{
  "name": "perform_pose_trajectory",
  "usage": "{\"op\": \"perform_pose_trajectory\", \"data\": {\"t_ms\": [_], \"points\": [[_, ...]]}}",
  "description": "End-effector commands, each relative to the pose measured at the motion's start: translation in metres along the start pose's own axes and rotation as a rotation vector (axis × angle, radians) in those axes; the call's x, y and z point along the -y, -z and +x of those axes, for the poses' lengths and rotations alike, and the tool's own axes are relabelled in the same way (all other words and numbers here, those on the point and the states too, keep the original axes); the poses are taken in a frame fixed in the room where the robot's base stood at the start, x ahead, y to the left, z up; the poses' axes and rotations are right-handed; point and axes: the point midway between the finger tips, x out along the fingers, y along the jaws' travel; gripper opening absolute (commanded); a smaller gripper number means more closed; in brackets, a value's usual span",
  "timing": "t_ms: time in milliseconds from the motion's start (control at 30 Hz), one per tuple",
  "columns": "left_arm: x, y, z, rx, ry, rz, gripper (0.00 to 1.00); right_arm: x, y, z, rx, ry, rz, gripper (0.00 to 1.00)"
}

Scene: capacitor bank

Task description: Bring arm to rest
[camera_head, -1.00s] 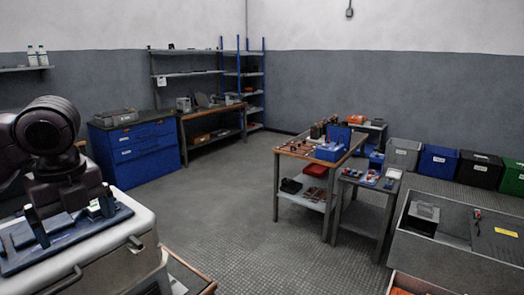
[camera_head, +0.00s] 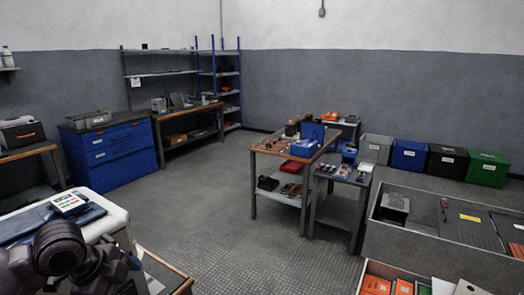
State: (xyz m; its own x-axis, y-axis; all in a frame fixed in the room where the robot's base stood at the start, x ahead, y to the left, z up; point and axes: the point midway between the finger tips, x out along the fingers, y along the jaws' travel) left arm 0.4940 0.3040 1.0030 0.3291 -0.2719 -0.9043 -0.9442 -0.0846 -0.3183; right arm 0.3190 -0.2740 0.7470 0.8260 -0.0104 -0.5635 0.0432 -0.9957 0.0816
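My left arm shows as dark rounded links in the lower left corner, in front of a white-topped case (camera_head: 108,216). Its gripper fingers do not show. On the case lies a dark blue mat or tray (camera_head: 25,225), and at its right end sits a small white device with green and dark marks (camera_head: 70,203). The arm hides part of the case's near side. My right arm and gripper are out of view.
A blue drawer cabinet (camera_head: 112,154) stands behind the case. A wooden-topped table (camera_head: 268,147) with parts and a smaller grey table (camera_head: 344,176) stand mid-room. A grey bench (camera_head: 430,240) and several bins are at right. Open floor (camera_head: 210,205) lies between.

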Motion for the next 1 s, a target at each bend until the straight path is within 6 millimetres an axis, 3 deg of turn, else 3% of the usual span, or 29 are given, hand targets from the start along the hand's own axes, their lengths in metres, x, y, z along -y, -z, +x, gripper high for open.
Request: {"op": "perform_pose_trajectory", "data": {"t_ms": [33, 200, 500, 800, 1000], "points": [[-0.009, 0.000, 0.019, -0.033, 0.022, -0.066, 0.96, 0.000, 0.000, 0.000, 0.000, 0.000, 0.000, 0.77], [-0.032, -0.004, 0.070, -0.121, 0.132, -0.296, 0.96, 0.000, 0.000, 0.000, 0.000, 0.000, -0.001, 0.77], [-0.103, -0.022, 0.143, -0.231, 0.347, -0.743, 0.96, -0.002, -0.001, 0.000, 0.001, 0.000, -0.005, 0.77], [-0.199, -0.040, 0.177, -0.261, 0.564, -1.112, 0.96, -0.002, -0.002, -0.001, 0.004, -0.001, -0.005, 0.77], [-0.241, -0.044, 0.181, -0.257, 0.656, -1.229, 0.96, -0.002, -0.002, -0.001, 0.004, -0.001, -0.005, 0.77]]}}
